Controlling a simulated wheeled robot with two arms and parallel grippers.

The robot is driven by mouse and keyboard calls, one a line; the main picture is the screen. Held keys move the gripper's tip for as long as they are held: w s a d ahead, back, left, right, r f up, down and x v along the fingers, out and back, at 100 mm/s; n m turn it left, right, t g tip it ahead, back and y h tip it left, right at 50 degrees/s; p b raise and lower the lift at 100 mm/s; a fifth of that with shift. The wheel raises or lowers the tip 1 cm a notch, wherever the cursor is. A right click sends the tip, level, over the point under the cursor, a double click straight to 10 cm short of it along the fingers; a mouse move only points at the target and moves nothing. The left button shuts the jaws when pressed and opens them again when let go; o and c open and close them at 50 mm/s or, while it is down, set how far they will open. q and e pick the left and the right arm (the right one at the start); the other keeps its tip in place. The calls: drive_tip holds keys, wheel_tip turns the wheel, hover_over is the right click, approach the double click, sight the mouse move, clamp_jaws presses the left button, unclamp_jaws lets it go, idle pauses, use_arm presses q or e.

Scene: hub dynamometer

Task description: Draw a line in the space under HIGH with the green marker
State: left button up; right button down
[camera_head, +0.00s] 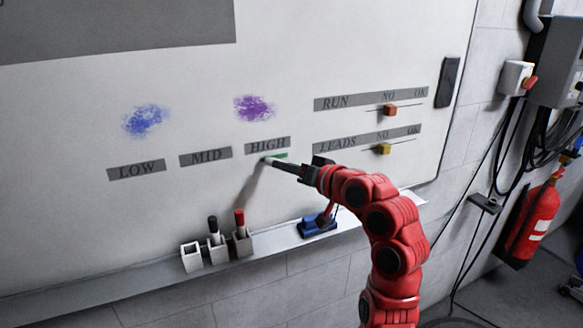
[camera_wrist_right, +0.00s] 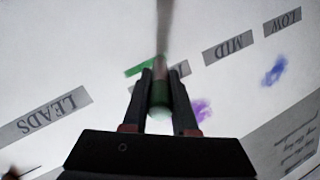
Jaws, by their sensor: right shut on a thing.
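The HIGH label (camera_head: 268,145) is a grey strip on the whiteboard (camera_head: 60,120), right of MID (camera_head: 206,156) and LOW (camera_head: 136,169). My right gripper (camera_head: 276,164) is just below HIGH, shut on the green marker (camera_wrist_right: 160,93). In the right wrist view its fingers (camera_wrist_right: 161,76) clasp the marker's green part, and a pale blurred shaft runs on toward the board. A short green stroke (camera_head: 280,156) lies under the right part of HIGH; it also shows in the wrist view (camera_wrist_right: 141,69). Whether the tip touches the board is unclear. My left gripper is out of view.
A ledge (camera_head: 130,268) holds cups: one empty (camera_head: 191,258), one with a black marker (camera_head: 213,224), one with a red marker (camera_head: 239,218). A blue object (camera_head: 316,225) lies right of them. RUN and LEADS sliders (camera_head: 384,149) are at right. Purple scribble (camera_head: 253,108) is above HIGH.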

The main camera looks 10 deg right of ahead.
drive_tip(key=shift+a, duration=0.1)
drive_tip(key=shift+s+a, duration=0.3)
drive_tip(key=shift+a, duration=0.3)
drive_tip(key=shift+s+a, duration=0.15)
drive_tip(key=shift+a, duration=0.5)
drive_tip(key=shift+a, duration=0.15)
drive_tip(key=shift+s+a+b, duration=0.2)
drive_tip(key=shift+a+b, duration=0.15)
drive_tip(key=shift+a, duration=0.15)
drive_tip(key=s+d, duration=0.3)
drive_tip(key=s, duration=0.5)
drive_tip(key=shift+s, duration=0.35)
